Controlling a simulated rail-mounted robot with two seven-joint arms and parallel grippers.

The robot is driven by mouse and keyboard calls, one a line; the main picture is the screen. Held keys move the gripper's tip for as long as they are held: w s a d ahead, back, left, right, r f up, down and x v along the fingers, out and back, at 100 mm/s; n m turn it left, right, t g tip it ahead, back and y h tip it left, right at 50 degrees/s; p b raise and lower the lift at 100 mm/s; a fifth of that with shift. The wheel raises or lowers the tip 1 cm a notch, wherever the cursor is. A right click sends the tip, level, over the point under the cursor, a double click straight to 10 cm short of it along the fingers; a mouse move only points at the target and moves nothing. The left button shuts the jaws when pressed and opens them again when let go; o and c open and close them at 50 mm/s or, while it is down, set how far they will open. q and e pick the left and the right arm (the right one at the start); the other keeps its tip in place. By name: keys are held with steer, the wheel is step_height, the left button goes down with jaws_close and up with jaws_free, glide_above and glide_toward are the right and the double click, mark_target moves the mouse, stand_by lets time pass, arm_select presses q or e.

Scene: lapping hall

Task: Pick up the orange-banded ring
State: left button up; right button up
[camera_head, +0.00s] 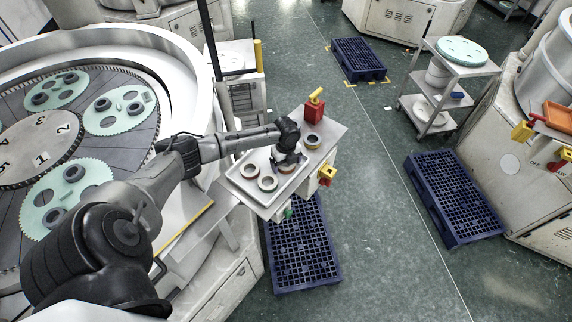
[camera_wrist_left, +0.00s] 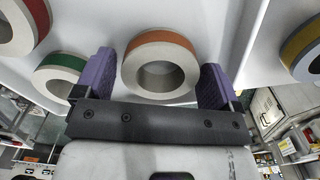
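The orange-banded ring (camera_wrist_left: 161,53) lies between the two purple fingers of my left gripper (camera_wrist_left: 158,82) in the left wrist view. The fingers are apart, one on each side of it, with a narrow gap at the left finger; contact at the right finger is hard to tell. In the head view my left gripper (camera_head: 287,158) is low over the tray (camera_head: 236,182) on the small cart, and it mostly hides this ring. My right gripper is not in view.
Near the gripper are a red-banded ring (camera_wrist_left: 22,25), a green-banded ring (camera_wrist_left: 60,76) and a yellow-banded ring (camera_wrist_left: 302,48). A red box with a yellow handle (camera_head: 314,108) stands at the cart's far end. The large lapping machine (camera_head: 150,60) is at the left.

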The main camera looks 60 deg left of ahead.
arm_select(q)
steer(key=c, duration=0.8)
steer(key=shift+r, duration=0.15)
steer(key=shift+c, duration=0.2)
